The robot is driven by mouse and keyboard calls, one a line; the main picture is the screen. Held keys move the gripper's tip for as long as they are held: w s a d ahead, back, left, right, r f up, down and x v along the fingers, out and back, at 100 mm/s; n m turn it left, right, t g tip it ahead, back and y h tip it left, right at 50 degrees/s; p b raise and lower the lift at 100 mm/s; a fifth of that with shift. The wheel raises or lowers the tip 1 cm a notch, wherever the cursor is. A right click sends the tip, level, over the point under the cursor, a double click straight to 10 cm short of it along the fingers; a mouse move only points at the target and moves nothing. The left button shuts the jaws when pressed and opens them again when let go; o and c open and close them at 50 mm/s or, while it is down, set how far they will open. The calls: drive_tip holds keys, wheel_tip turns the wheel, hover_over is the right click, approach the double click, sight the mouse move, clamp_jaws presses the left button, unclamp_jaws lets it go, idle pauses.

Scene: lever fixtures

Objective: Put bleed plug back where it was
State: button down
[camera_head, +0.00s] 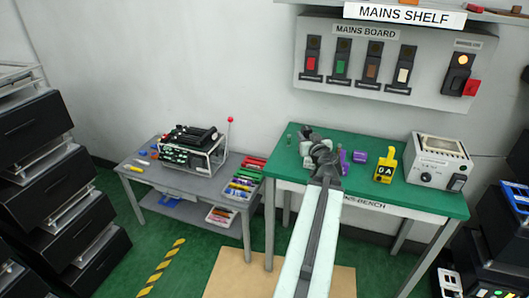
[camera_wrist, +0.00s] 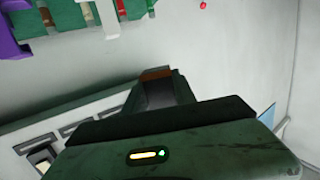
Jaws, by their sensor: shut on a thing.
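My gripper (camera_head: 323,158) is over the left part of the green bench top (camera_head: 395,195) in the head view. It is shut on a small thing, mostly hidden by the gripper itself. In the wrist view a dark grey piece with a brown end (camera_wrist: 155,74) stands up beyond a dark green block (camera_wrist: 165,150) with a small lit mark. I cannot tell which of these parts belong to my gripper. No part in view is clearly marked as the bleed plug. A purple piece (camera_head: 343,156) shows just right of my gripper; I cannot tell whether they touch.
A second purple piece (camera_head: 360,157), a yellow block marked 0A (camera_head: 385,166) and a white instrument box (camera_head: 437,160) stand on the bench. The mains board (camera_head: 385,65) hangs behind. A grey table (camera_head: 190,185) with a machine (camera_head: 193,148) stands left. The bench's front right is clear.

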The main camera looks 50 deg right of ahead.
drive_tip(key=w+d+f+b, duration=0.2)
drive_tip(key=w+f+b, duration=0.2)
drive_tip(key=w+f, duration=0.2)
drive_tip(key=m+g+h+b, duration=0.1)
drive_tip(key=b, duration=0.1)
hover_over(285, 162)
drive_tip(key=f, duration=0.1)
wheel_tip(285, 162, down, 10)
drive_tip(key=b, duration=1)
drive_tip(key=shift+d+f+b, duration=0.15)
drive_tip(key=shift+f+b, duration=0.05)
drive_tip(key=shift+b, duration=0.1)
drive_tip(key=shift+r, duration=0.25)
drive_tip(key=shift+f, duration=0.25)
drive_tip(key=c, duration=1)
unclamp_jaws()
drive_tip(key=shift+r, duration=0.1)
